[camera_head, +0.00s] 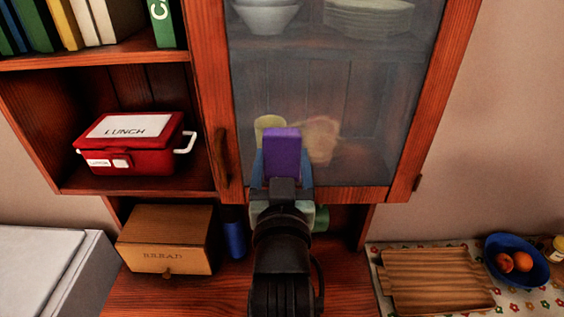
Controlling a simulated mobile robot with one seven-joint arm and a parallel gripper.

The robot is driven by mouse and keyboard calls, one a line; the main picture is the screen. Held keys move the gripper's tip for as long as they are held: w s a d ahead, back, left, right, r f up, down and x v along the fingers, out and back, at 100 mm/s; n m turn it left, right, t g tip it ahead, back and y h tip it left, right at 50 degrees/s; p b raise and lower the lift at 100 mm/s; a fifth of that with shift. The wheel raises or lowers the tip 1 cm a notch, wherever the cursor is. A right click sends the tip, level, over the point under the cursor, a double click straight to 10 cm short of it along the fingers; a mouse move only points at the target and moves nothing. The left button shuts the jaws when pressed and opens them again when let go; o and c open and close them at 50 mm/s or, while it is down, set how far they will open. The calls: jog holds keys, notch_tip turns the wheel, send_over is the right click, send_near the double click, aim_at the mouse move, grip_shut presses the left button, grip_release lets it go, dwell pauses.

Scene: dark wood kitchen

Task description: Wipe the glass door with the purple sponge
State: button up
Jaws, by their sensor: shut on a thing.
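The purple sponge (282,153) is held upright in my gripper (282,180), which is shut on it. My gripper and the sponge are in front of the lower left part of the glass door (335,90). I cannot tell whether the sponge touches the glass. The door is closed in a reddish wood frame, with a handle (221,157) on its left side. A brownish smear or shape (321,138) shows right of the sponge; I cannot tell whether it is on the glass or behind it. My arm hides the area below the sponge.
Bowls (266,15) and stacked plates (368,16) are behind the glass. A red lunch box (135,145) sits on the left shelf, a bread box (168,239) and a blue cylinder (235,238) below. A wooden board (435,280) and a blue fruit bowl (517,261) lie at right.

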aim_at(281, 144)
jog(key=shift+w, duration=0.35)
jog(key=shift+d+b, duration=1.35)
jog(key=shift+d, duration=4.05)
jog(key=shift+a+r+p, duration=0.15)
jog(key=shift+r+p, duration=0.6)
jog(key=shift+r, duration=0.1)
jog(key=shift+a+p, duration=1.4)
jog(key=shift+a, duration=3.9)
jog(key=shift+r+p, duration=0.7)
jog(key=shift+r, duration=0.15)
jog(key=shift+w+d+f, duration=0.1)
jog(key=shift+d, duration=1.8)
jog(key=shift+d+f+b, duration=0.1)
jog(key=shift+d+b, duration=1.2)
jog(key=shift+d, duration=2.2)
jog(key=shift+s+a, duration=0.1)
jog(key=shift+s, duration=0.1)
